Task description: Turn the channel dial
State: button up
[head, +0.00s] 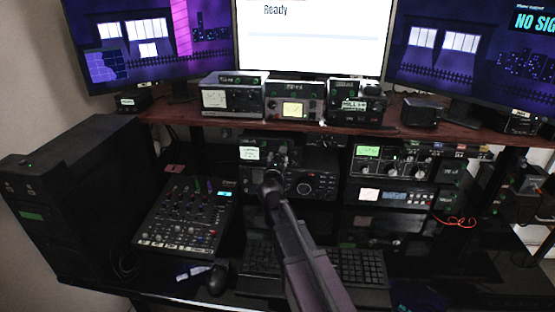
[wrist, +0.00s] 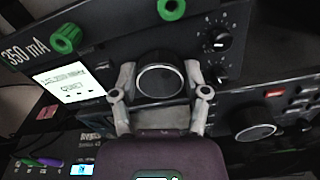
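A large round black dial (wrist: 160,80) with a silver rim sits on a dark front panel in the wrist view. No label on it is legible, so I cannot tell its name from the picture. My gripper (wrist: 160,78) has its fingers apart, one on each side of this dial. Narrow gaps seem to show between fingertips and rim; contact is not clear. In the head view my gripper (head: 273,170) is at the equipment shelf, and the arm hides the dial.
A second dial (wrist: 253,120) with a silver rim is on the radio at right. A mixer (head: 185,215) and a keyboard (head: 355,267) lie on the desk below.

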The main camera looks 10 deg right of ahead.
jog(key=shift+c, duration=0.5)
jog(key=shift+m, duration=0.4)
jog(key=m, duration=0.3)
jog(key=shift+d+m, duration=0.1)
jog(key=shift+m, duration=1.9)
jog(key=o, duration=1.1)
jog(key=shift+o, duration=0.2)
